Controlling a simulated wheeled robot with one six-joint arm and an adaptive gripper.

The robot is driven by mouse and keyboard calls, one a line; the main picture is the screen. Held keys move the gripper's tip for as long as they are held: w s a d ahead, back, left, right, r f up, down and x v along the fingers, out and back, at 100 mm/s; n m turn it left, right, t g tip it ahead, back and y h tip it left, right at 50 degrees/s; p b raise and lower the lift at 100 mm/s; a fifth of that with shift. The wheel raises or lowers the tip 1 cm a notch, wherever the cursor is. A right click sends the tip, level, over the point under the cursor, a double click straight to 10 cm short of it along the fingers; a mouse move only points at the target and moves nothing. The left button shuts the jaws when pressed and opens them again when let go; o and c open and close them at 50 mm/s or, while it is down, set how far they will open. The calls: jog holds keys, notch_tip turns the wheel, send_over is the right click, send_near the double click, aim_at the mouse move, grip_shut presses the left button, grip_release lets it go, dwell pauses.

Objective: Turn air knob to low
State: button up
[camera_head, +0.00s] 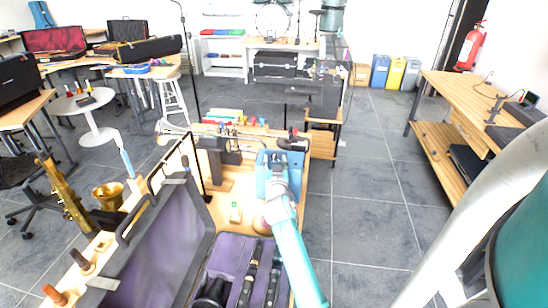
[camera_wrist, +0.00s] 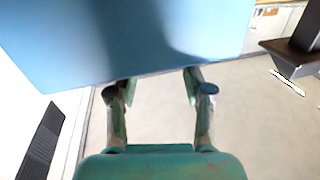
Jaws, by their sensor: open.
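A blue box-shaped unit (camera_head: 263,160) stands on the wooden bench, just beyond the end of my arm in the head view. In the wrist view a large smooth blue surface (camera_wrist: 130,35) fills the top, probably the same unit. I cannot make out an air knob or its markings in either view. My gripper (camera_wrist: 158,84) is open, with its two fingers apart and nothing between them. Its tips reach the lower edge of the blue surface; I cannot tell if they touch. In the head view my gripper (camera_head: 277,178) is small and partly merges with the unit.
An open case with purple lining (camera_head: 160,250) lies at the front, with dark instrument parts in it. A brass saxophone (camera_head: 65,195) is at left. A dark stand (camera_head: 215,160) is left of the blue unit. Grey floor (camera_head: 375,190) is open to the right.

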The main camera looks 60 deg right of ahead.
aim_at(275, 157)
jog(key=shift+x, duration=1.55)
grip_shut()
jog(key=shift+s+d+f+n+t+y, duration=0.1)
jog(key=shift+f+n+t+y, duration=0.05)
jog(key=shift+n+t+y, duration=0.45)
jog(key=shift+s+f+n+t+y, duration=0.1)
jog(key=shift+n+t+y, duration=0.4)
jog(key=shift+t+y, duration=0.1)
jog(key=shift+n+t+y, duration=0.4)
jog(key=shift+t+y, duration=0.1)
jog(key=shift+t, duration=0.1)
